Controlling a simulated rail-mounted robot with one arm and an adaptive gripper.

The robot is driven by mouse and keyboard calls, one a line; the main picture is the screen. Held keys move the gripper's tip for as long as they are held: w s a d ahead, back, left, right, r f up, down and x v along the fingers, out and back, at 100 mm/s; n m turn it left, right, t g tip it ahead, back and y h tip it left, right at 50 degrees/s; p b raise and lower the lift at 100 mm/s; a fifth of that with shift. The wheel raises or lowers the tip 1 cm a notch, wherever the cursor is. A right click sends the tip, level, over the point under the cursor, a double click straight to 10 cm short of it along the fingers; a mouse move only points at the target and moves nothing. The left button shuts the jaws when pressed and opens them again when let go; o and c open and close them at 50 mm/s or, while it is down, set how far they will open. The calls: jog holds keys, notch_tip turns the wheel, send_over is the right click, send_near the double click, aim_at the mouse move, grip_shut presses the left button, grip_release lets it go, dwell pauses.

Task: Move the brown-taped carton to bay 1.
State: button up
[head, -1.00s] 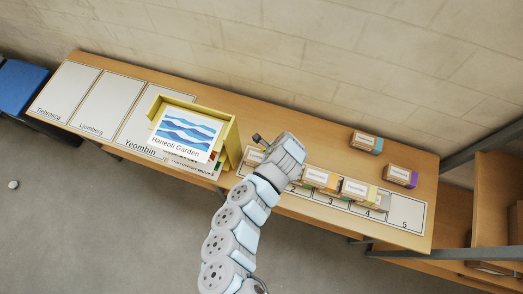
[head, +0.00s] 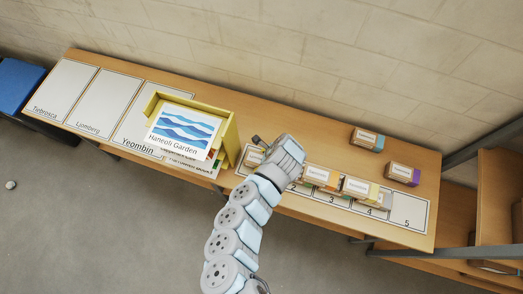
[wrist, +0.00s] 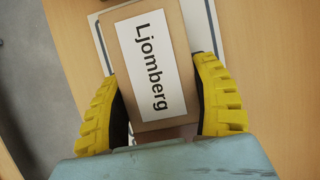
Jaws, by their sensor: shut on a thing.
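My gripper (wrist: 165,115) is shut on a carton (wrist: 153,75) with a white label reading "Ljomberg"; it also shows in the head view (head: 284,165). Its yellow ridged fingers lie along both sides of the carton. The tape colour on this carton is not clear, and my gripper hides it in the head view. The row of numbered bays (head: 410,208) runs along the table's right half. My gripper is over the bay 2 area. At the row's left end, by bay 1, another carton (head: 254,156) is partly hidden.
An orange-taped carton (head: 320,176) and a yellow-taped carton (head: 358,187) stand in bays 3 and 4. Bay 5 looks empty. Blue-taped (head: 366,139) and purple-taped (head: 402,174) cartons stand behind. A yellow holder (head: 228,137) with a "Haneoli Garden" sign (head: 184,129) stands left of my gripper.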

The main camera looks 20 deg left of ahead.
jog(key=shift+f+b, duration=0.3)
jog(key=shift+f, duration=0.05)
jog(key=o, duration=1.3)
jog(key=shift+d+r, duration=0.1)
jog(key=shift+v, duration=5.95)
